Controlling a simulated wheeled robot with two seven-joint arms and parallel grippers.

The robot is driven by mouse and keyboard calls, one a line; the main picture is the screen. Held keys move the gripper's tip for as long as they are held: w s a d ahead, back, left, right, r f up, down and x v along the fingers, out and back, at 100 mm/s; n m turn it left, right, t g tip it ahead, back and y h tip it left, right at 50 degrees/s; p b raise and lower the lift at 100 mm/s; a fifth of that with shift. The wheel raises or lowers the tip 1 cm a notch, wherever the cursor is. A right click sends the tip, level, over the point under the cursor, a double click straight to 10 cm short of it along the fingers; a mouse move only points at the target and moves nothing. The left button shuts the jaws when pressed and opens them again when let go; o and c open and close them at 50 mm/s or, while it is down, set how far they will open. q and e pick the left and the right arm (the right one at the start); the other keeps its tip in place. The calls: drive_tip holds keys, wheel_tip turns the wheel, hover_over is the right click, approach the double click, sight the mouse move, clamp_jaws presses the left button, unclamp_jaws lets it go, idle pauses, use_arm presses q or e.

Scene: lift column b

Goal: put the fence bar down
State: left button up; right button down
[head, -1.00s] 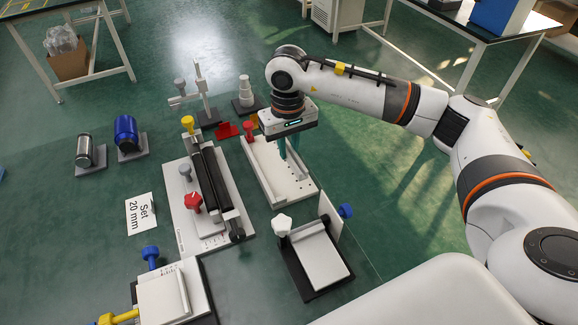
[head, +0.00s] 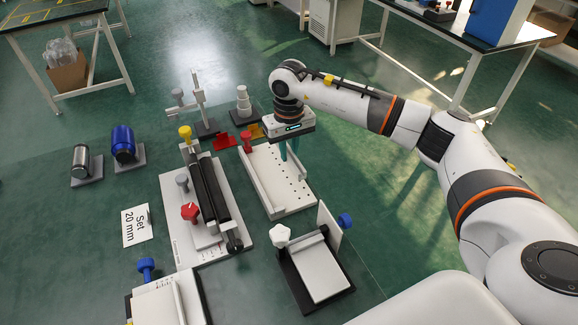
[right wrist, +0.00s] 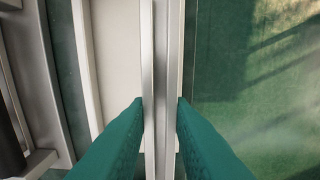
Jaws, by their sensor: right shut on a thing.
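The fence bar (right wrist: 162,70) is a long, pale grey bar that runs from top to bottom of the right wrist view. My right gripper (right wrist: 162,103) has its two teal fingers shut on it, one on each side. In the head view the right gripper (head: 289,155) points down over the right part of a white plate with rows of holes (head: 272,192). The bar is hard to make out there, and I cannot tell whether it touches the plate. My left gripper is not in view.
Left of the plate stands a fixture with black rails (head: 209,185) and a red knob (head: 189,211). In front is a black-based stand with a white plate (head: 313,271). A "Set 20 mm" card (head: 136,225) lies at left.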

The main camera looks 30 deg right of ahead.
sight(289, 175)
wheel_tip(289, 175, down, 6)
drive_tip(key=shift+r, duration=0.15)
drive_tip(key=shift+f, duration=0.25)
drive_tip(key=c, duration=1.3)
unclamp_jaws()
drive_tip(key=shift+r, duration=0.1)
